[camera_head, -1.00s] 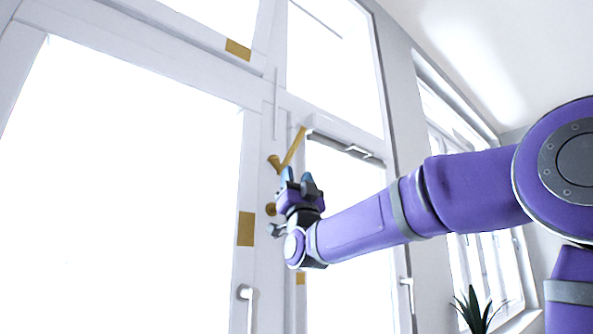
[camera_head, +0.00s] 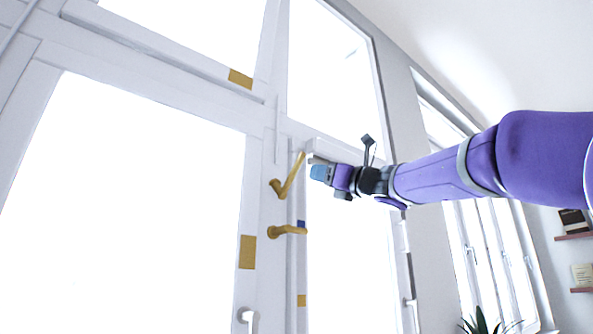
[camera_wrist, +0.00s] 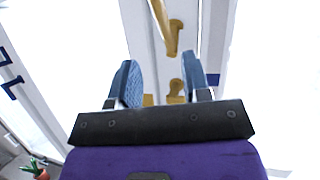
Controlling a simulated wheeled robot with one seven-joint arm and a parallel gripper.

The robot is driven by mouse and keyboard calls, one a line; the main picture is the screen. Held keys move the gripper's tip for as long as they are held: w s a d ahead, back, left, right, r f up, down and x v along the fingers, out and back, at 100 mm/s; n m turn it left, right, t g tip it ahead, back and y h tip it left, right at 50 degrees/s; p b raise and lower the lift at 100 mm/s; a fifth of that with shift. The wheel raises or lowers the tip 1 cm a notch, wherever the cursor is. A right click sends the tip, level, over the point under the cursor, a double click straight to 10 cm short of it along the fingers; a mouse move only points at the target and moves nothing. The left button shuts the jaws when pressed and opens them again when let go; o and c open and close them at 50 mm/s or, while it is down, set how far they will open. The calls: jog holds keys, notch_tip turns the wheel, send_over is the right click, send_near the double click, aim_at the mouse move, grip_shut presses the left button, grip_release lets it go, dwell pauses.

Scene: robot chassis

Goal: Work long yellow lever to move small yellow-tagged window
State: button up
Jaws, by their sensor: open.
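A long yellow lever (camera_head: 291,176) sits on the white frame post and slants up to the right. A second yellow handle (camera_head: 289,230) below it points right, roughly level. My gripper (camera_head: 319,172) is open and empty, just right of the upper lever; contact cannot be told. In the wrist view, my gripper's blue fingers (camera_wrist: 166,78) stand apart, with a yellow lever (camera_wrist: 163,28) beyond them and more yellow hardware (camera_wrist: 177,88) between them. Yellow tags mark the upper frame (camera_head: 240,78), the post (camera_head: 247,252) and the right frame (camera_head: 301,300). The windows look closed.
White handles sit low on the left (camera_head: 249,318) and right frames. A plant (camera_head: 483,322) and shelves (camera_head: 574,236) are at the right. The space left of the levers is clear.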

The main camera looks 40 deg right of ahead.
aim_at(297, 171)
jog(key=shift+n, duration=0.3)
jog(key=x, duration=1)
jog(key=shift+w+d+r, duration=0.1)
jog(key=shift+w, duration=0.25)
jog(key=shift+c, duration=0.2)
grip_shut()
